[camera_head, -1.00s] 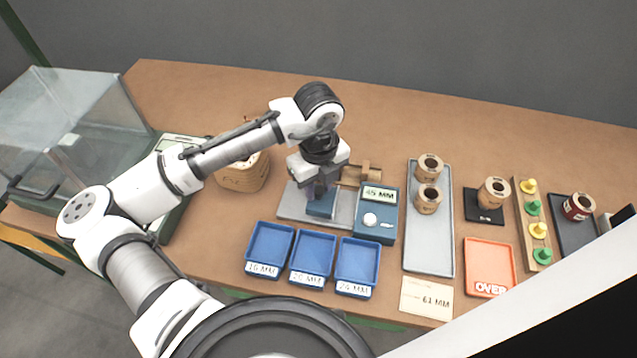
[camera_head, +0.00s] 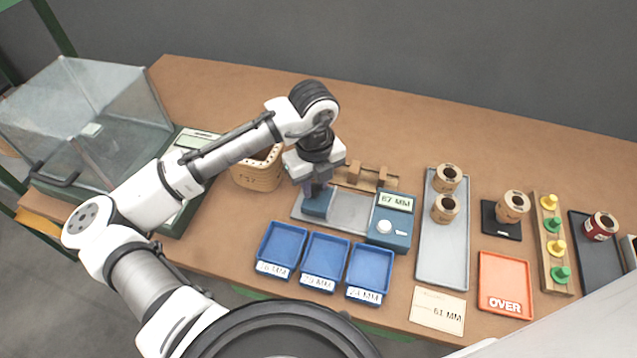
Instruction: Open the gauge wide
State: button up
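The gauge has a grey bed (camera_head: 350,212) with a blue head (camera_head: 390,222) at its right end. Its display (camera_head: 396,202) reads 67 MM, and a white knob sits below it. A blue sliding jaw (camera_head: 318,206) stands at the left end of the bed, well apart from the head. My gripper (camera_head: 318,188) points down onto this jaw and appears shut on it; the fingertips are partly hidden by the wrist and the jaw.
Blue trays (camera_head: 323,264) lie in front of the gauge. A wooden piece (camera_head: 368,178) stands behind it, and a wooden container (camera_head: 258,172) is behind left. A grey tray (camera_head: 432,262) with two coils lies right, beside a card marked 61 MM (camera_head: 438,310). A glass case (camera_head: 90,125) stands left.

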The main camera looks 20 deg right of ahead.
aim_at(315, 188)
jog(key=o, duration=0.5)
notch_tip(315, 188, up, 14)
jog(key=shift+f+b, duration=0.1)
jog(key=shift+b, duration=0.6)
